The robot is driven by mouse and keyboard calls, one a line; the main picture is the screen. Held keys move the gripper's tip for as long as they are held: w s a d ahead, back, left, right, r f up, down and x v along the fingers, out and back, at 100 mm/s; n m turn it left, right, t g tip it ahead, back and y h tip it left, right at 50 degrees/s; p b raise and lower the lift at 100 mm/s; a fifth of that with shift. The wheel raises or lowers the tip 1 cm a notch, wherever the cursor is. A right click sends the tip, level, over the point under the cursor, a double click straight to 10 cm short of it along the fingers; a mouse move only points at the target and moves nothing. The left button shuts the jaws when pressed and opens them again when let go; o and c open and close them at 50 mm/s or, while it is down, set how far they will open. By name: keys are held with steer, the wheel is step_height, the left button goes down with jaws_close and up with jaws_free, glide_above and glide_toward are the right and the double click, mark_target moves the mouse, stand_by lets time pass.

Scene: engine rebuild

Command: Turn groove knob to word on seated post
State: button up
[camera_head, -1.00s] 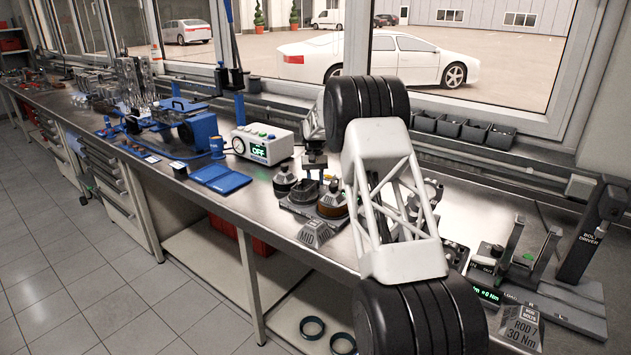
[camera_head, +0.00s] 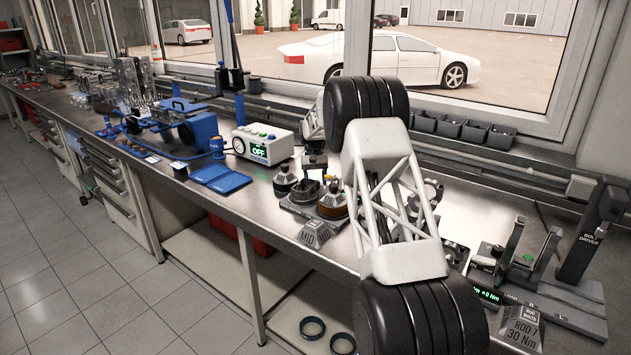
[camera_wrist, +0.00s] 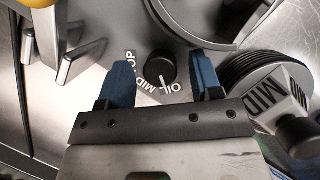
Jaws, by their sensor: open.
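The groove knob (camera_wrist: 160,66) is small, black and round in the wrist view, with the words TOP, MID and OIL printed around its lower left. A white pointer line on it points down, near OIL and MID; I cannot tell exactly which. My gripper (camera_wrist: 160,62) is open, its two blue fingers on either side of the knob with gaps. A dark ridged round piece (camera_wrist: 262,72) with a grey face marked MID (camera_wrist: 265,92) is at the right; I cannot confirm it is the seated post. In the head view my arm hides the knob.
A grey MID block (camera_head: 316,234) stands near the bench's front edge, beside dark round parts (camera_head: 333,201). A gauge box reading OFF (camera_head: 262,145) is farther left. The bolt-driver stand (camera_head: 590,240) is at right. In the wrist view, metal posts (camera_wrist: 75,60) stand left of the fingers.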

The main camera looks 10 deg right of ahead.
steer(key=v, duration=0.7)
steer(key=shift+r, duration=0.35)
steer(key=shift+w, duration=0.15)
steer(key=s+r+t, duration=0.2)
steer(key=s+r, duration=1.2)
steer(key=s, duration=0.2)
steer(key=s+d+r+t, duration=0.1)
steer(key=s+r, duration=0.2)
steer(key=s, duration=0.7)
steer(key=s+r+t, duration=0.1)
steer(key=s+r, duration=0.3)
steer(key=s, duration=0.6)
steer(key=s+f+t, duration=0.1)
steer(key=s+f, duration=0.2)
steer(key=s, duration=1)
steer(key=s+f+t, duration=0.1)
steer(key=s+f, duration=0.2)
steer(key=s, duration=1.1)
steer(key=s+f+t, duration=0.1)
steer(key=s+f, duration=0.2)
steer(key=s, duration=1)
steer(key=shift+s+d+f, duration=0.2)
steer(key=shift+d+f, duration=0.15)
steer(key=shift+d, duration=0.15)
